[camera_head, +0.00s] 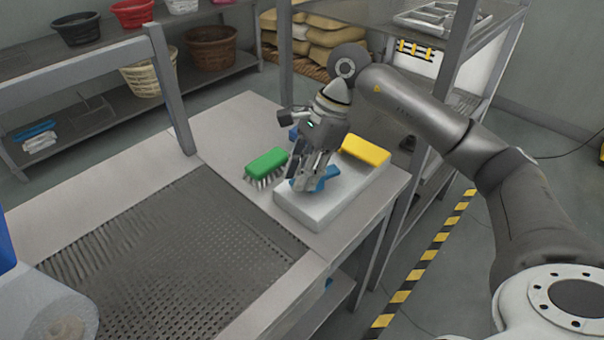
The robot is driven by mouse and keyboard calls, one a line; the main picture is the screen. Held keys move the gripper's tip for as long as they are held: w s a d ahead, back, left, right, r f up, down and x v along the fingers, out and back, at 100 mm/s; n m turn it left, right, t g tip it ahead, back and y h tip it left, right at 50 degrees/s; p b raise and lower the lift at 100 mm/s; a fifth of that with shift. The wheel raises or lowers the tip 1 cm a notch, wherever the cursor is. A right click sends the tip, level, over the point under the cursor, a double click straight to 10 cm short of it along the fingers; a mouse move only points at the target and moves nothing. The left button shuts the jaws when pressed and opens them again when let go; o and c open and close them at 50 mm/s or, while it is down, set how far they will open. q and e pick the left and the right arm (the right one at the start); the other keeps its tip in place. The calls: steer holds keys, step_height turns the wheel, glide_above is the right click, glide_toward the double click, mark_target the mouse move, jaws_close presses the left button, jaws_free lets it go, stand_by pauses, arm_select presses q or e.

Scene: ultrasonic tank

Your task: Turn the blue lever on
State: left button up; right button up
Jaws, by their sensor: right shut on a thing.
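A low white box (305,214) sits at the right end of the metal table. The blue lever (328,176) is on top of it, partly hidden by my right gripper. My right gripper (308,178) reaches down from above, its fingers shut on the blue lever. Blue shows on both sides of the fingers, but the lever's full shape and angle are hidden. My left gripper is out of view.
A green brush (266,165) with white bristles lies left of the box. A yellow block (365,150) is at its far right. A perforated sink area (170,250) fills the table's left. Shelves with baskets (211,47) are behind.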

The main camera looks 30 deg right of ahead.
steer(key=shift+r+n, duration=0.1)
steer(key=shift+n, duration=0.2)
steer(key=o, duration=1)
steer(key=shift+s, duration=0.1)
steer(key=v, duration=1.2)
